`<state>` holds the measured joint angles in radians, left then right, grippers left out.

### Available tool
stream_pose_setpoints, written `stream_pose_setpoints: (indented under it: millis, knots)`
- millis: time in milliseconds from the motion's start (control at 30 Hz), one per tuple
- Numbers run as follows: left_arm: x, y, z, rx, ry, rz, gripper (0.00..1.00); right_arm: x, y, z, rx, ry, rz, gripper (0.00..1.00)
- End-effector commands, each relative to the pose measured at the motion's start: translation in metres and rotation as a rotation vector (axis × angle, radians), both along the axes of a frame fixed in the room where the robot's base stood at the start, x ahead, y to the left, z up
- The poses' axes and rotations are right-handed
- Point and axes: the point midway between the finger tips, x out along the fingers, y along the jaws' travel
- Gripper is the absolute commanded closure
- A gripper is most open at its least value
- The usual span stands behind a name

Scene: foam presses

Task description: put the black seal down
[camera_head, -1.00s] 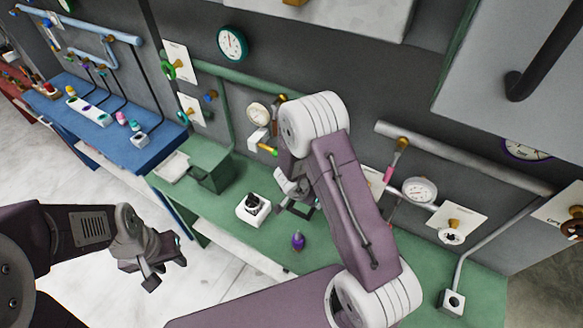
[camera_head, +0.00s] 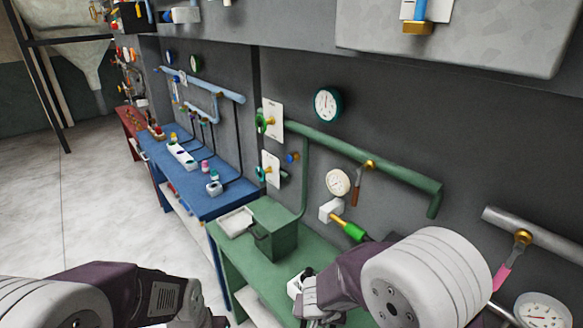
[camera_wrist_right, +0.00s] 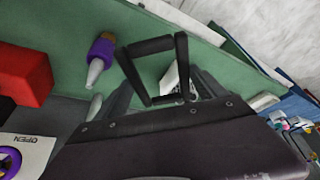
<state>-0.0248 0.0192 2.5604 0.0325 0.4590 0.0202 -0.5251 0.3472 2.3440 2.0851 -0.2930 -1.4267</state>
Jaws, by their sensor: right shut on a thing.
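The black seal (camera_wrist_right: 150,45) looks like a thin angular frame in the right wrist view. My right gripper (camera_wrist_right: 165,88) is shut on it and holds it over the green bench (camera_wrist_right: 220,68). In the head view my right gripper (camera_head: 316,318) is at the bottom edge, beside a white block (camera_head: 294,287) with a black top, and the seal cannot be made out there. The white block (camera_wrist_right: 172,80) shows partly behind the seal in the wrist view. My left gripper (camera_head: 195,318) is at the bottom edge of the head view, its fingers mostly cut off.
A green box (camera_head: 275,242) and a white tray (camera_head: 236,222) are on the bench. Gauges, pipes and valves line the wall behind. A blue bench (camera_head: 205,190) stands farther left.

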Motion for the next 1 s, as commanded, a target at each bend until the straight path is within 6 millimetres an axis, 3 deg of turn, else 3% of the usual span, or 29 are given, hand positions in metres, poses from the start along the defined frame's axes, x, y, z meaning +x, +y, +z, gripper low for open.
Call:
stream_pose_setpoints:
  millis: [400,1000]
  knots:
    - [0.0003,0.0,0.0035,0.0,-0.001,0.0,0.64,-0.0131,0.0005,-0.0039,0.0,0.0,0.187,0.66]
    - [0.0003,0.0,0.0033,0.0,-0.001,0.0,0.64,-0.0127,0.0008,-0.004,0.001,-0.001,0.192,0.66]
